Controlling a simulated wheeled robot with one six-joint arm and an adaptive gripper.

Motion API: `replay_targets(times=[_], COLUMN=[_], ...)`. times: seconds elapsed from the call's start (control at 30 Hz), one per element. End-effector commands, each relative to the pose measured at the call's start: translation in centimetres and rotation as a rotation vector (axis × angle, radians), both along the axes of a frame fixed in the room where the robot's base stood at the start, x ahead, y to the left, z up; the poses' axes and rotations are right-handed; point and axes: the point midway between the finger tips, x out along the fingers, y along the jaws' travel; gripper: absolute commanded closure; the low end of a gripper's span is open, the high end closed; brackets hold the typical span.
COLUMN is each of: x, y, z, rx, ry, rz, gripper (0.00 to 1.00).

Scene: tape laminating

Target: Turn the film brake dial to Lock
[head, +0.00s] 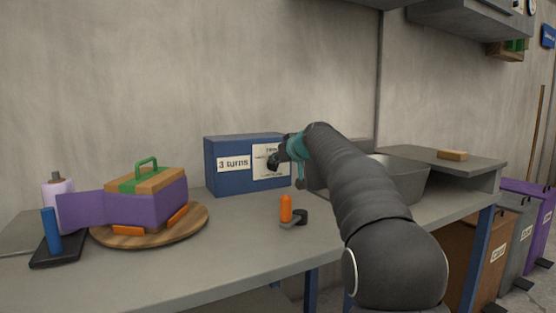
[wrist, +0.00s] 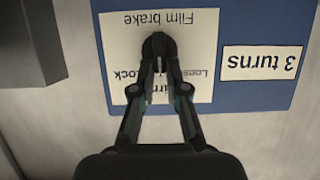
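The film brake dial (wrist: 158,42) is a dark round knob on a white card (wrist: 112,42), seen upside down in the wrist view. The card reads "Film brake", "Loose", "Lock" and a partly covered "irm". A thin light line between my fingertips points toward "irm"; I cannot tell if it is the dial's pointer. My gripper (wrist: 159,72) has its fingers drawn close together at the dial and appears shut on it.
A "3 turns" sign (head: 234,163) is left of the card. An orange-topped item (head: 286,208) stands on the bench below my gripper. A purple-wrapped box (head: 150,202) sits on a round wooden board (head: 196,222) at left. A grey bin (head: 405,180) is at right.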

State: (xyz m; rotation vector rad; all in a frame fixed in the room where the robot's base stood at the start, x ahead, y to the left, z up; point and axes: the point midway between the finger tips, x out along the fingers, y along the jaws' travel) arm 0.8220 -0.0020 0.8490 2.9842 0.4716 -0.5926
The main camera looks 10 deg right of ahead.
Motion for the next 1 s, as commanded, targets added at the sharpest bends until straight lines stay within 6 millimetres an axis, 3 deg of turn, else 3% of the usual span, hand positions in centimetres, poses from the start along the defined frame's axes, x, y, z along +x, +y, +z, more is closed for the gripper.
replay_targets(times=[0.47,1.0], x=[0.1,0.4], y=[-0.2,-1.3], z=[-0.1,-0.4], rx=[0.054,0.461], ry=[0.019,0.151], rz=[-0.001,0.0], gripper=[1.0,1.0])
